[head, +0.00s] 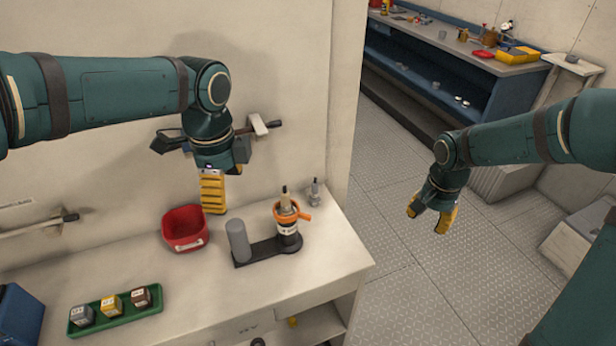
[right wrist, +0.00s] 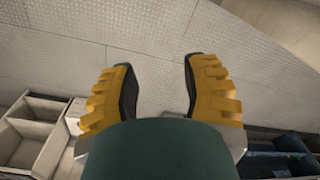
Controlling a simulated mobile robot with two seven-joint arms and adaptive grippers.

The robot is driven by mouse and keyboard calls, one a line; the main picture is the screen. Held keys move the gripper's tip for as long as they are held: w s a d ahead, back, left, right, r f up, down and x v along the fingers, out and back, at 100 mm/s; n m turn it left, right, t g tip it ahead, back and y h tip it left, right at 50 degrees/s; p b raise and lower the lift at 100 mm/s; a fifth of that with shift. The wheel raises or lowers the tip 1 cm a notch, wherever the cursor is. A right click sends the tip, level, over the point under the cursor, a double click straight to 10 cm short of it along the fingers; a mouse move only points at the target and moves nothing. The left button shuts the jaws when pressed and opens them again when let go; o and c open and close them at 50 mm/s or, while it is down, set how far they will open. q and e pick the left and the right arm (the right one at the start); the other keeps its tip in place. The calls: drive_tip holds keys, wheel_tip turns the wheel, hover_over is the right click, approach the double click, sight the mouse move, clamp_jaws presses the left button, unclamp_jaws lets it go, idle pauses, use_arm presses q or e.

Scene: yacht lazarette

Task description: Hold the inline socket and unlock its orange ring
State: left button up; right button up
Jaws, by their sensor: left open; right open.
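The inline socket (head: 288,227) stands upright in a dark base (head: 262,252) on the white counter, with its orange ring (head: 291,212) around the upper part and a pale plug-like piece rising through it. A grey cylinder (head: 238,241) stands on the same base, to the left. My left gripper (head: 213,205) is open above the counter, left of the socket and apart from it; one yellow finger hides most of the other. My right gripper (head: 432,219) is open and empty over the floor, right of the counter; its two yellow fingers show spread in the right wrist view (right wrist: 160,90).
A red bin (head: 185,243) stands left of the base. A green tray (head: 148,309) with three small labelled blocks lies at the front left. A small grey fitting (head: 315,192) stands behind the socket. A workbench (head: 470,54) with clutter is at the back right. The counter's front right is clear.

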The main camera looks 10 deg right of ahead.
sight(237, 235)
use_arm(q)
wheel_tip(237, 235, down, 14)
drive_tip(key=shift+r, duration=0.1)
use_arm(e)
drive_tip(key=a+r+n, duration=0.4)
drive_tip(key=a, duration=0.5)
drive_tip(key=w+a+r+n, duration=0.1)
drive_tip(key=a+r+n, duration=0.4)
drive_tip(key=a, duration=0.4)
drive_tip(key=w+a+r+n, duration=0.1)
drive_tip(key=a+r+n, duration=0.3)
drive_tip(key=a, duration=0.5)
drive_tip(key=shift+r+n, duration=0.35)
drive_tip(key=shift+n, duration=0.35)
drive_tip(key=shift+w+a, duration=0.1)
use_arm(q)
clamp_jaws()
